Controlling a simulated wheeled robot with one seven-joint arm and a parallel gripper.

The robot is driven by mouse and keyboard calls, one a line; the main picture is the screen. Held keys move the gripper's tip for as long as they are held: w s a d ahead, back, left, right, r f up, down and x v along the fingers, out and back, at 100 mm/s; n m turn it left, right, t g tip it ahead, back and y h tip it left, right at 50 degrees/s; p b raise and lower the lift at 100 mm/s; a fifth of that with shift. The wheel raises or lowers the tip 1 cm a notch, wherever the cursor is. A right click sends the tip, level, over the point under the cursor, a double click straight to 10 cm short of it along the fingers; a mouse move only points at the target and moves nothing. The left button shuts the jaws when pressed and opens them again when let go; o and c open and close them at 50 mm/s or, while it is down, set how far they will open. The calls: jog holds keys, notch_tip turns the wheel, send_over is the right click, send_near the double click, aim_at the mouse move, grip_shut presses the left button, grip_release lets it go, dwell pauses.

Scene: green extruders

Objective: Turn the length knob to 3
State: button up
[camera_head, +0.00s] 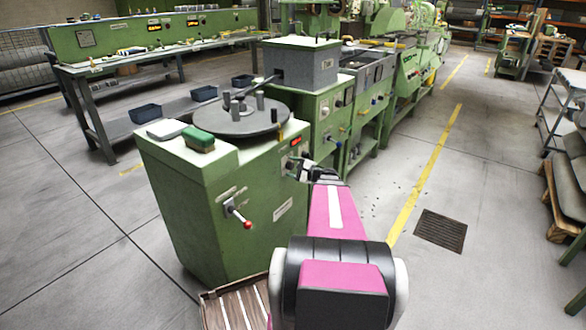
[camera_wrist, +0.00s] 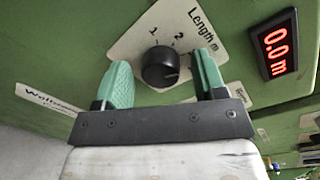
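The length knob (camera_wrist: 160,66) is a black round knob on a pale plate (camera_wrist: 185,28) marked "Length m", with the numbers 1 and 2 showing in the wrist view. Other marks on the plate are hidden or not readable. My gripper (camera_wrist: 163,82) is open, with one green finger on each side of the knob. I cannot tell whether either finger touches it. In the head view, my gripper (camera_head: 304,172) is at the right face of the green machine (camera_head: 205,190), and the knob is hidden there.
A red display (camera_wrist: 277,45) reading "0.0 m" sits right of the knob; it also shows in the head view (camera_head: 296,142). A red-tipped lever (camera_head: 240,217) sticks out of the machine's front.

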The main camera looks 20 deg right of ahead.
jog(key=v, duration=1)
jog(key=shift+s+d, duration=0.25)
jog(key=shift+s, duration=0.05)
jog(key=shift+s, duration=0.1)
dwell(0.3)
